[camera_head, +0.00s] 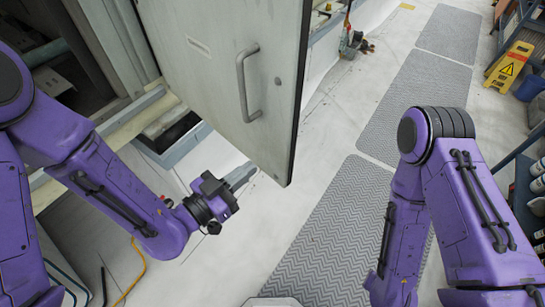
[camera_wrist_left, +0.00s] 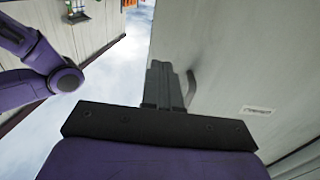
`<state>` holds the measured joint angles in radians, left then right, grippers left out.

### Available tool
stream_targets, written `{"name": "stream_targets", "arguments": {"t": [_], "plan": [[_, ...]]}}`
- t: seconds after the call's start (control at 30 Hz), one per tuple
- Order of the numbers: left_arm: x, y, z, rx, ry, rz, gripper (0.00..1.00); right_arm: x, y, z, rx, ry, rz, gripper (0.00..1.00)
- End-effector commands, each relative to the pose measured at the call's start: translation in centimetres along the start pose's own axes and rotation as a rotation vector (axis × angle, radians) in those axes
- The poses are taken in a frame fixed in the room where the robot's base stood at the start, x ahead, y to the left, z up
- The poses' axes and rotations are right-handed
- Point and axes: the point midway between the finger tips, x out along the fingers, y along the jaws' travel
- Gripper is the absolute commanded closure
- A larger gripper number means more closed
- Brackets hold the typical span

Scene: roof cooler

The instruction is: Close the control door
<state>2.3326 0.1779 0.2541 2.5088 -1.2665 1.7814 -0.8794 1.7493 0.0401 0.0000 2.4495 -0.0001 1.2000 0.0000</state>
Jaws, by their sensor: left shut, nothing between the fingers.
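The control door (camera_head: 225,60) is a large pale metal panel standing open, with a grey bar handle (camera_head: 245,85) and a small label on its visible face. Its dark free edge is on the right. My left gripper (camera_head: 243,175) is shut and empty, low by the door's bottom edge, left of its lower corner. In the left wrist view the closed fingers (camera_wrist_left: 163,85) point along the door face (camera_wrist_left: 250,60), beside the handle (camera_wrist_left: 190,88). I cannot tell whether they touch the door. My right arm shows at the right, but its gripper is out of view.
The cabinet opening and its frame (camera_head: 120,45) are left of the door. Grey patterned mats (camera_head: 335,235) lie on the pale floor, right of the door. A yellow caution sign (camera_head: 508,65) stands at the upper right. An orange cable (camera_head: 135,272) lies at lower left.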

Motion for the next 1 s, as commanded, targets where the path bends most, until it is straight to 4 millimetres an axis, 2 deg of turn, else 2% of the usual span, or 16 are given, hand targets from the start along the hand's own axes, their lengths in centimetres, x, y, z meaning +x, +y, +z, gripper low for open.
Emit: {"name": "stream_targets", "arguments": {"t": [0.03, 0.1, 0.13, 0.17, 0.4, 0.53, 1.0], "plan": [[1.2, 0.0, 0.9, 0.007, 0.004, 0.003, 1.00, 1.6, -0.1, 0.7, 0.000, 0.000, 0.000, 0.51], [2.7, 0.1, 0.6, 0.004, 0.003, 0.003, 1.00, 2.1, -0.2, 0.9, 0.000, 0.000, 0.000, 0.51], [3.4, 0.0, -0.3, 0.001, -0.002, 0.001, 1.00, 0.7, 0.0, 0.3, 0.000, -0.001, 0.000, 0.51], [4.0, 0.0, -0.4, -0.001, -0.002, 0.001, 1.00, 0.2, 0.0, 0.1, 0.000, -0.001, 0.000, 0.51], [7.8, 0.0, -0.3, -0.002, -0.003, 0.000, 1.00, -1.6, 0.1, -0.7, 0.000, 0.001, 0.000, 0.51], [8.6, 0.0, 0.0, -0.003, -0.003, -0.001, 1.00, -1.8, 0.2, -0.8, 0.000, 0.000, 0.000, 0.51], [9.1, -0.2, 0.1, -0.002, -0.002, -0.005, 1.00, -1.6, 0.1, -0.7, 0.000, 0.000, 0.000, 0.51]]}}
